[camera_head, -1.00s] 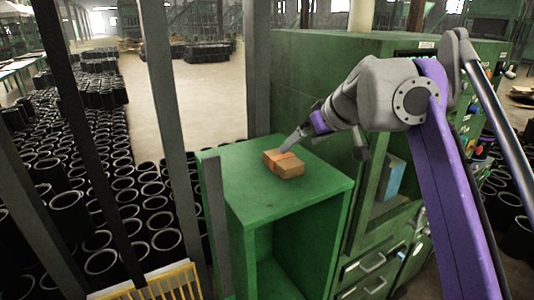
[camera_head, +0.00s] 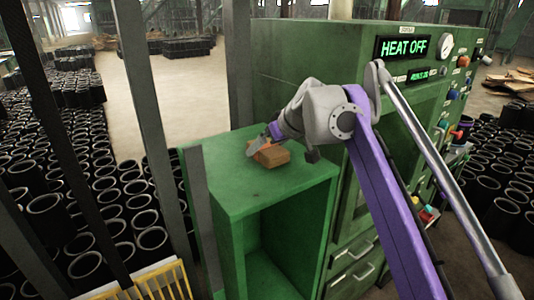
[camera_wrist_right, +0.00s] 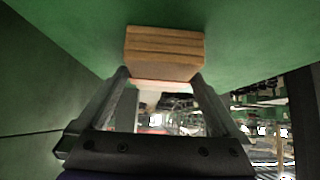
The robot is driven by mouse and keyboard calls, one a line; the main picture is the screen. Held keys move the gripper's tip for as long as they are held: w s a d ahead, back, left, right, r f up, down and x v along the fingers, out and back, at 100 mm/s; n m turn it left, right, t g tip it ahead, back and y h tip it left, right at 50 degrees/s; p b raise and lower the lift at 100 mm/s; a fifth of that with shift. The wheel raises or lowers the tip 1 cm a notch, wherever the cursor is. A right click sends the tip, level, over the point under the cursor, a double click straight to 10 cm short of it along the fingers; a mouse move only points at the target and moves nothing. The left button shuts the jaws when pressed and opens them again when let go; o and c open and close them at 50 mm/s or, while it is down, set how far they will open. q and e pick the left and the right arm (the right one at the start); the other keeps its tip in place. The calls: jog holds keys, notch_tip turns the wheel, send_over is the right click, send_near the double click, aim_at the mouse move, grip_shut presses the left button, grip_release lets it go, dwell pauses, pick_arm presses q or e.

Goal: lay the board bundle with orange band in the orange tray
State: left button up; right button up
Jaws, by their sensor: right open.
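The board bundle (camera_head: 272,157) lies on top of a green cabinet (camera_head: 225,195), a small tan block of stacked boards. Its orange band is mostly hidden in the head view; an orange strip shows at the bundle's near edge in the right wrist view. My right gripper (camera_head: 256,145) is open at the bundle's back left side. In the right wrist view the bundle (camera_wrist_right: 163,50) sits just beyond and partly between the open fingertips (camera_wrist_right: 160,76); I cannot tell whether they touch it. My left gripper is not in view. I see no orange tray.
A large green machine (camera_head: 300,75) with a "HEAT OFF" display (camera_head: 404,47) stands right behind the cabinet. Grey posts (camera_head: 150,90) rise at the left. Black rubber sleeves (camera_head: 85,265) crowd the floor. A yellow slatted rack (camera_head: 165,282) is at the bottom left.

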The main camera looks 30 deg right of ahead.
aim_at(267, 146)
jog(key=shift+w+f, duration=0.25)
jog(key=shift+w, duration=0.1)
jog(key=shift+s, duration=0.1)
jog(key=c, duration=1.3)
notch_tip(267, 146, up, 10)
jog(key=p, duration=0.3)
jog(key=shift+r, duration=0.1)
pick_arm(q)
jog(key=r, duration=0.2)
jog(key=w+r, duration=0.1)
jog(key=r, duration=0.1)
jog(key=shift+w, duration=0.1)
